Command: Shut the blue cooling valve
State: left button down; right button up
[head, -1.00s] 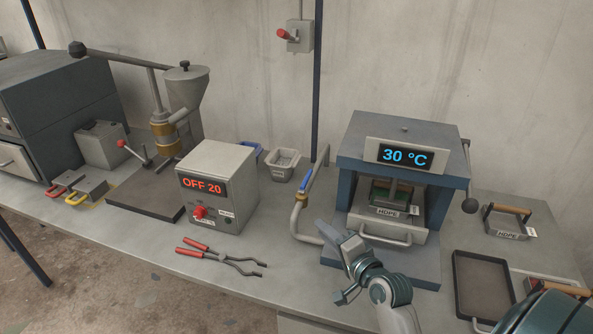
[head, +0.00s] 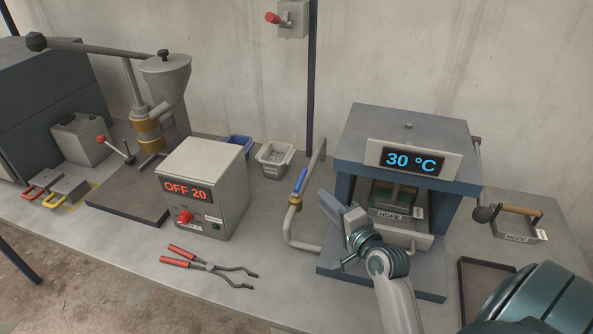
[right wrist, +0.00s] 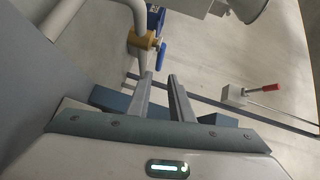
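The blue valve handle (head: 300,183) sits on a bent grey pipe (head: 287,224) left of the blue press. It lies roughly along the pipe, above a brass fitting (head: 295,200). My right gripper (head: 334,226) is just right of the valve, in front of the press, and is not touching the handle. In the right wrist view its two fingers (right wrist: 162,84) are apart with nothing between them. There the blue handle (right wrist: 162,54) and brass fitting (right wrist: 143,40) lie just beyond the fingertips. My left gripper is not in view.
The press display (head: 410,160) reads 30 °C. Left of the pipe stand a control box (head: 205,165) reading OFF 20 and a grey bin (head: 274,160). Tongs (head: 210,266) lie on the front of the bench. A dark tray (head: 487,285) lies at the right.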

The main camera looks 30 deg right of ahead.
aim_at(301, 181)
jog(key=w+d+f+p, duration=0.1)
jog(key=w+p, duration=0.1)
jog(key=w, duration=0.6)
jog(key=w+f+p, duration=0.1)
jog(key=w, duration=0.8)
jog(key=shift+w+d+f+p, duration=0.2)
jog(key=shift+d+f+p, duration=0.1)
jog(key=shift+d+p, duration=0.05)
grip_shut()
